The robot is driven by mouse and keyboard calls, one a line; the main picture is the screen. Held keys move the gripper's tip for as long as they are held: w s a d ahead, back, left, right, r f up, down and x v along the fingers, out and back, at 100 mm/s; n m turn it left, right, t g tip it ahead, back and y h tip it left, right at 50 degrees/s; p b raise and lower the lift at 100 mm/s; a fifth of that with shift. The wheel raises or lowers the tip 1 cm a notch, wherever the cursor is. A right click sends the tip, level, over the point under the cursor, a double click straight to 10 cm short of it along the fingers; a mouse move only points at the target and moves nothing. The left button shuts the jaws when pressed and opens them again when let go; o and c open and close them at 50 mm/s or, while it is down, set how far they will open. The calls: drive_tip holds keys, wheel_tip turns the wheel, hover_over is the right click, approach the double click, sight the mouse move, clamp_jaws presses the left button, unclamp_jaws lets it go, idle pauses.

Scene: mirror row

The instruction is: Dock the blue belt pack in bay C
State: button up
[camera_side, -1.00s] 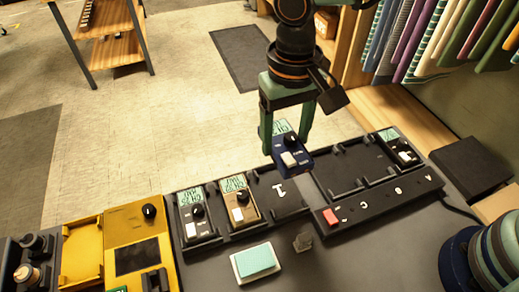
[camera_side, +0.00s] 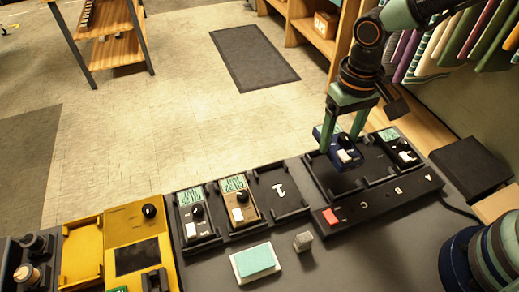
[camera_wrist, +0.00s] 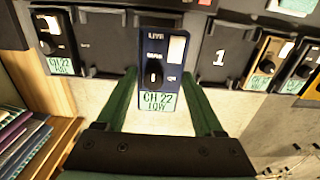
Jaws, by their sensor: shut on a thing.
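The blue belt pack (camera_side: 343,155) has a dark knob, a white patch and a pale green label; the wrist view shows that label (camera_wrist: 159,103) reading CH 22. My gripper (camera_side: 343,133) is shut on the pack, with one finger on each side in the wrist view. The pack is over the left part of the right-hand black dock (camera_side: 385,206); I cannot tell whether it touches the dock. White letters mark the dock's front edge, too small to read surely. An empty bay (camera_wrist: 102,42) lies beside the pack. A dark pack (camera_side: 402,153) sits in the dock's right end bay.
The left dock holds a grey pack (camera_side: 196,213) and a tan pack (camera_side: 238,203), beside an empty bay marked 1 (camera_side: 279,188). A green-topped block (camera_side: 255,262) and a small grey block (camera_side: 303,241) lie in front. Yellow units (camera_side: 137,240) stand at left.

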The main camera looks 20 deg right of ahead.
drive_tip(key=shift+s+d+f, duration=0.2)
drive_tip(key=shift+d+f, duration=0.35)
drive_tip(key=shift+f, duration=2.4)
drive_tip(key=shift+f, duration=1.1)
drive_tip(key=o, duration=1.5)
drive_tip(key=shift+o, duration=0.2)
wheel_tip(320, 180, up, 12)
drive_tip(key=shift+r, duration=0.1)
